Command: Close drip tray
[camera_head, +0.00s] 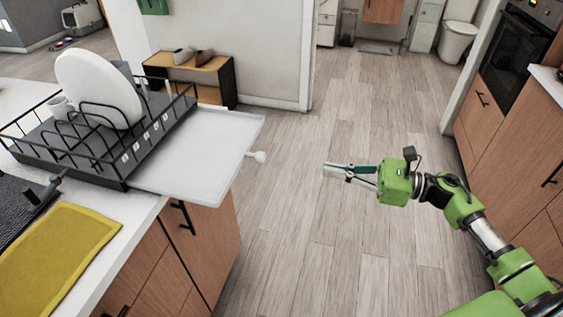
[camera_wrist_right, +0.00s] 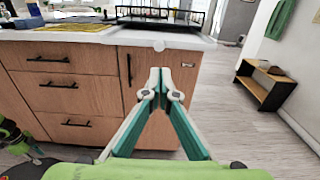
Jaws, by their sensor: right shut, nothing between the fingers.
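The white drip tray (camera_head: 205,155) sticks out to the right from under the black dish rack (camera_head: 95,145), past the counter's end. A small white knob (camera_head: 258,156) is on its outer edge. In the right wrist view the tray's edge (camera_wrist_right: 185,41) lies at counter height, with the knob (camera_wrist_right: 158,46) just above my fingertips in the picture. My right gripper (camera_head: 328,169) is shut and empty, to the right of the knob with a clear gap; its fingers meet in the right wrist view (camera_wrist_right: 160,73).
A yellow cloth (camera_head: 60,248) lies on the counter. Wooden drawers (camera_wrist_right: 75,95) are below. Open wood floor (camera_head: 345,110) surrounds my right gripper. A low shelf (camera_head: 190,75) stands at the wall behind.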

